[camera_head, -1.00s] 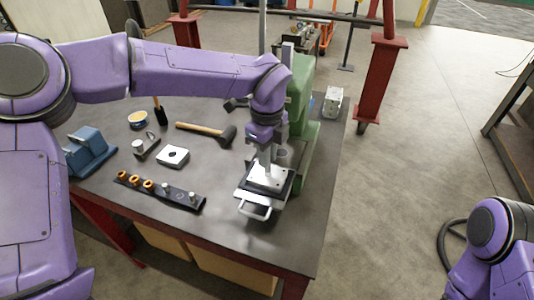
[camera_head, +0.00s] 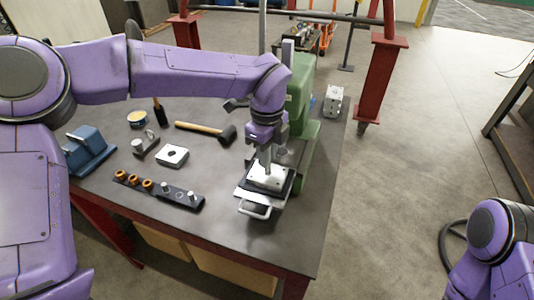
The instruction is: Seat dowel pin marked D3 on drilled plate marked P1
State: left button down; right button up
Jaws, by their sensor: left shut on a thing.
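My left gripper (camera_head: 266,169) points down over a pale drilled plate (camera_head: 272,184) on a dark base with a pale handle, at the right of the bench. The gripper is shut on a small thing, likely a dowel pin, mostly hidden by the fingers. I cannot tell how far it is in a hole. A second pale block with a hole (camera_head: 172,155) lies at the bench's middle left. A dark rack (camera_head: 158,190) holds orange rings and a pale pin (camera_head: 192,196). No markings are legible. My right gripper is out of view; only part of that arm shows.
A green machine (camera_head: 302,95) stands just behind the plate. A mallet (camera_head: 207,131), a tin (camera_head: 137,119), a small grey part (camera_head: 143,144) and a blue vise-like block (camera_head: 88,152) lie to the left. The bench front, between rack and plate, is clear.

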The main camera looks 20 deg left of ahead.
pick_arm(q)
jog(key=shift+f+b, duration=0.4)
jog(key=shift+f, duration=0.1)
jog(key=c, duration=1)
grip_release()
jog(key=shift+c, duration=0.2)
jog(key=shift+r, duration=0.15)
